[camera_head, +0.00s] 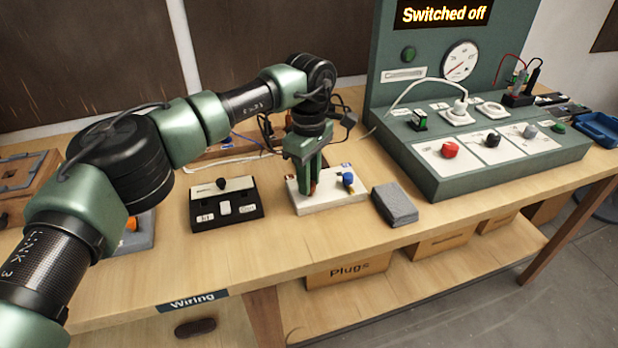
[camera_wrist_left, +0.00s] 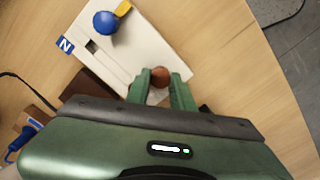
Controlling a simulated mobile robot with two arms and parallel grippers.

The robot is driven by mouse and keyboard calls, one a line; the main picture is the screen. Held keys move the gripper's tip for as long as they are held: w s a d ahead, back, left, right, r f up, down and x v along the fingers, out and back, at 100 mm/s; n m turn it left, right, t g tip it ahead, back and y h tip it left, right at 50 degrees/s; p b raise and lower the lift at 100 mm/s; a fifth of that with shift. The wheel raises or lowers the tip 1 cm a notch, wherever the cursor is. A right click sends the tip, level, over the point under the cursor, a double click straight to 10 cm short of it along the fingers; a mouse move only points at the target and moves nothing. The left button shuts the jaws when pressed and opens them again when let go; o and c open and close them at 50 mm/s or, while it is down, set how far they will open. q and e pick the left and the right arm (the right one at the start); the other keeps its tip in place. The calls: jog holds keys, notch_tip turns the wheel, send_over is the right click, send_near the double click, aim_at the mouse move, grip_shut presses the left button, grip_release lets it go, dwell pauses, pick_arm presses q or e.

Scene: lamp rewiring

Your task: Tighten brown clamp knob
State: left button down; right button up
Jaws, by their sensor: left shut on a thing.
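The white clamp block (camera_head: 328,204) lies on the wooden bench and also shows in the left wrist view (camera_wrist_left: 150,40). It carries a brown clamp knob (camera_wrist_left: 160,75) at one end and a blue knob (camera_head: 348,179) at the other. The blue knob (camera_wrist_left: 105,22) sits beside a blue label marked N in the wrist view. My left gripper (camera_head: 307,190) points down over the block. Its two green fingers (camera_wrist_left: 160,82) are shut on the brown knob, one on each side. The fingers hide most of that knob in the head view. My right gripper is not in view.
A black switch box (camera_head: 226,222) stands left of the block, and a grey box (camera_head: 395,204) close on its right. The green test panel (camera_head: 500,175) at the right reads "Switched off". Cables lie behind the gripper. Bench in front of the block is clear.

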pick_arm(q)
jog(key=shift+w+r, duration=0.15)
jog(key=shift+r, duration=0.05)
jog(key=c, duration=1.2)
grip_release()
jog(key=shift+f, duration=0.1)
notch_tip(320, 180, up, 8)
jog(key=shift+f+b, duration=0.1)
jog(key=shift+b, duration=0.3)
